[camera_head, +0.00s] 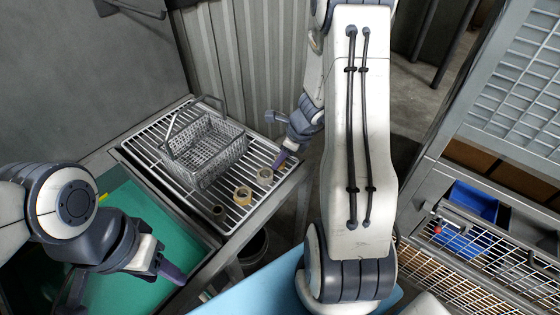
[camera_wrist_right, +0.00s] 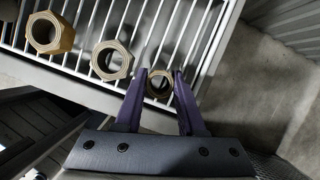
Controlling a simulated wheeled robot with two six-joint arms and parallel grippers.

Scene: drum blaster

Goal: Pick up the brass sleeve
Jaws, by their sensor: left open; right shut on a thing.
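The brass sleeve (camera_wrist_right: 159,83) is a small tan ring between the two purple fingertips of my right gripper (camera_wrist_right: 160,75) in the right wrist view. The fingers are shut on it from both sides. In the head view my right gripper (camera_head: 281,159) is at the right edge of the wire rack, and its fingers hide the sleeve there. I cannot tell whether the sleeve is clear of the rack. My left gripper (camera_head: 128,292) is open and empty above the green surface at the lower left.
On the wire rack (camera_head: 150,150) stand a pale ring (camera_head: 264,175), a larger brass-coloured ring (camera_head: 242,195) and a dark ring (camera_head: 219,212) in a row beside the sleeve. A grey wire basket (camera_head: 205,150) stands behind them. A blue bin (camera_head: 470,202) is in the unit at right.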

